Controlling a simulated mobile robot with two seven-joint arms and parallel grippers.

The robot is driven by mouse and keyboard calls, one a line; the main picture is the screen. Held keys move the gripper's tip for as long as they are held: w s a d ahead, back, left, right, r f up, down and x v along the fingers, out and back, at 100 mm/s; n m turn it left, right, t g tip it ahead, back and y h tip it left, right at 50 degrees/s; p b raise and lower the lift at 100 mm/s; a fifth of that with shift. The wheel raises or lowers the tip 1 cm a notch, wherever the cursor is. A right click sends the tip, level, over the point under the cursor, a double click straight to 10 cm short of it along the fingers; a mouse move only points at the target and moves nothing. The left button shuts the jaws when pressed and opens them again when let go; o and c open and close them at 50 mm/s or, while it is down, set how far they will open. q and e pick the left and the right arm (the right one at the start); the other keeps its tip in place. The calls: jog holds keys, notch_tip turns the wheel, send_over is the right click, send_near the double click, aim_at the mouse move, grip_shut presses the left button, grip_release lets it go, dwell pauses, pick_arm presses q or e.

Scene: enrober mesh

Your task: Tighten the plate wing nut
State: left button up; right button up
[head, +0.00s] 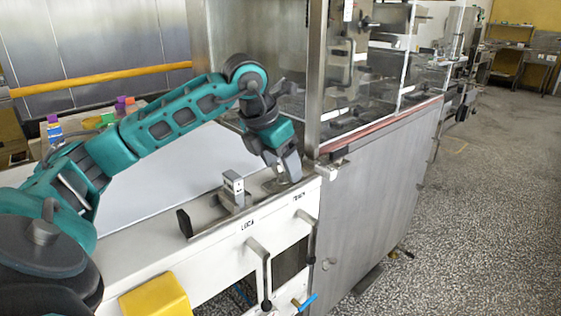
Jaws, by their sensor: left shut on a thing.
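My left arm reaches in from the left. Its gripper (290,173) points down at the right end of the white machine top, near the tall steel cabinet. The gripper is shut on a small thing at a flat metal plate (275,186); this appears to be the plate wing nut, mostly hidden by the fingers. How tight the nut is cannot be seen. A small upright metal block (234,189) stands on a bracket left of the gripper. My right gripper is not in view.
A steel cabinet (365,215) with a clear-sided upper part stands close right of the gripper. Lever handles (262,268) hang on the machine front. A yellow box (155,298) sits at the front edge. A white belt surface (170,190) lies behind, beneath my arm.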

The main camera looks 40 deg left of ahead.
pick_arm(q)
jog(key=shift+m+h, duration=0.4)
jog(key=shift+m, duration=0.7)
jog(key=m+h+p, duration=0.1)
jog(key=m+p, duration=0.1)
jog(key=m, duration=0.1)
jog(key=shift+a+r+g, duration=0.15)
jog(key=shift+g, duration=0.25)
jog(key=m+h+p, duration=0.1)
jog(key=m, duration=0.2)
jog(key=shift+w+g, duration=0.1)
jog(key=shift+g, duration=0.2)
jog(key=m+p, duration=0.2)
jog(key=m, duration=0.1)
jog(key=shift+w+g+h, duration=0.1)
jog(key=shift+g+h, duration=0.3)
jog(key=shift+m+g+p, duration=0.3)
jog(key=shift+m+p, duration=0.05)
jog(key=shift+m, duration=0.45)
jog(key=shift+a, duration=0.1)
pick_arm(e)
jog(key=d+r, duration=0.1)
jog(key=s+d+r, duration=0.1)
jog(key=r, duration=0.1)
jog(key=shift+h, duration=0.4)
